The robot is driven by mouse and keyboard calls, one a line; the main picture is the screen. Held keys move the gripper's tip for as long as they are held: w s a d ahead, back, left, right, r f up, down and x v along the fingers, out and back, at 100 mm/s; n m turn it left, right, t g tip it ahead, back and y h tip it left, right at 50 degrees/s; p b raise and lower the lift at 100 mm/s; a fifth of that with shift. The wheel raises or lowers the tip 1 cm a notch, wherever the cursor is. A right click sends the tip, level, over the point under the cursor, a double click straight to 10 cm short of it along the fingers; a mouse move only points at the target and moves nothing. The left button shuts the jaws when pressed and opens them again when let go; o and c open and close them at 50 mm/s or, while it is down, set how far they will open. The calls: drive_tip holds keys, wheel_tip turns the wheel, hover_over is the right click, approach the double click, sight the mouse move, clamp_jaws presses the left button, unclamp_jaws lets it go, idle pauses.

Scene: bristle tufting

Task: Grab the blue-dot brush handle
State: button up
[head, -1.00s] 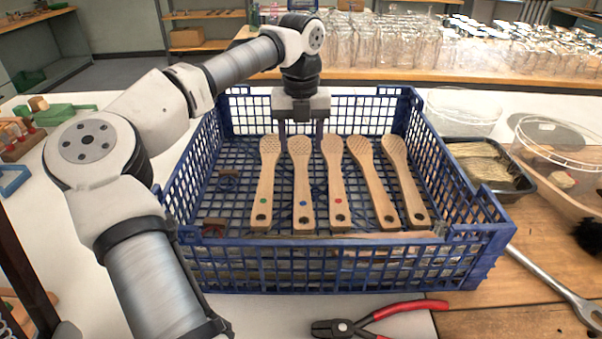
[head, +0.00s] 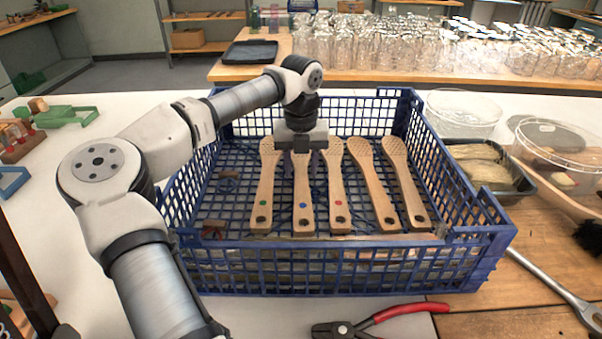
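The blue-dot brush handle (head: 303,190) is pale wood with a blue dot and a dark hole near its front end. It lies second from the left in a row of handles inside the blue crate (head: 345,251). My gripper (head: 301,158) points down over the far, head end of this handle. Its body covers the top of that head. The fingers appear apart, one to each side of the handle, close to the neighbouring heads; their tips are largely hidden.
The green-dot handle (head: 264,190) lies just left and the red-dot handle (head: 338,190) just right. Two more handles (head: 372,185) (head: 404,185) lie further right. Crate walls surround them. Red-handled pliers (head: 385,317) lie in front; a black tray (head: 490,170) stands right.

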drive_tip(key=c, duration=0.7)
drive_tip(key=shift+c, duration=0.2)
